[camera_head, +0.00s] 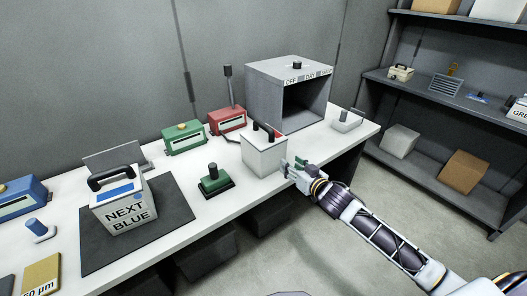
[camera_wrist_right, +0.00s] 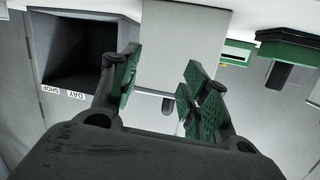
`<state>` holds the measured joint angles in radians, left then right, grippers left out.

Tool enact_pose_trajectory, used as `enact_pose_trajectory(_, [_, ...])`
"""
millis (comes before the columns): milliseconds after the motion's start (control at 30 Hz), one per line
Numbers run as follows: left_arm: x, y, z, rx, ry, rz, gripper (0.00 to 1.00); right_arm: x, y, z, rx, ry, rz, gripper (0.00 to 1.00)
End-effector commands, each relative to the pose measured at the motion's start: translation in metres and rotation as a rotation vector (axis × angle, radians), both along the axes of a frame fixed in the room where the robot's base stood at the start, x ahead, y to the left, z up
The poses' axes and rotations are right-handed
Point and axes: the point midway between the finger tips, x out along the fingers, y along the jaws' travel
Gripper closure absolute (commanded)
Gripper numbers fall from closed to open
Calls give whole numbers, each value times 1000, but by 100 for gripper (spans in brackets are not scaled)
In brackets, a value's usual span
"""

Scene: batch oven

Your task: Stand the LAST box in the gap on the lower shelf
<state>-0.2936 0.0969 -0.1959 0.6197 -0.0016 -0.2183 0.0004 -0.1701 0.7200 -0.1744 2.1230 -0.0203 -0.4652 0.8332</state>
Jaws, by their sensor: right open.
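A white box (camera_head: 264,158) with a dark handle stands on the white bench in front of the grey oven (camera_head: 290,90). I cannot read LAST on it. My right gripper (camera_head: 292,167) is open at the box's right side, and I cannot tell whether it touches it. In the right wrist view the box (camera_wrist_right: 182,45) lies beyond the parted green-padded fingers (camera_wrist_right: 157,92). The lower shelf (camera_head: 425,167) at the right holds a white box (camera_head: 400,141) and a brown box (camera_head: 464,172), with a narrow gap between them. My left gripper is out of view.
A white box marked NEXT BLUE (camera_head: 124,209) stands on a dark mat (camera_head: 172,212). Green (camera_head: 185,138) and red (camera_head: 227,121) devices and a green block with a black knob (camera_head: 214,184) stand nearby. A small knobbed white box (camera_head: 347,120) sits right of the oven. Floor before the shelves is clear.

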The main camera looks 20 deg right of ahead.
Motion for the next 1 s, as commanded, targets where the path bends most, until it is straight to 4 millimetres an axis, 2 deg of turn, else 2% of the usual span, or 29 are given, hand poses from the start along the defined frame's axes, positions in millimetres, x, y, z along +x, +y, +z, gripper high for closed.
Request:
enact_pose_trajectory(33, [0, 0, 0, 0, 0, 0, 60, 4, 1, 16, 10, -34, 21, 54])
enact_pose_trajectory(200, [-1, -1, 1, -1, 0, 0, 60, 11, 9, 62, 65, -128, 100, 54])
enact_pose_trajectory(367, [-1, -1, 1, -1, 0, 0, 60, 12, 15, 87, 100, -175, 152, 54])
enact_pose_trajectory(500, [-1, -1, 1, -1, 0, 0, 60, 12, 17, 94, 111, -188, 169, 54])
enact_pose_trajectory(1000, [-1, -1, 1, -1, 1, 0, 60, 15, 18, 95, 113, -188, 167, 54])
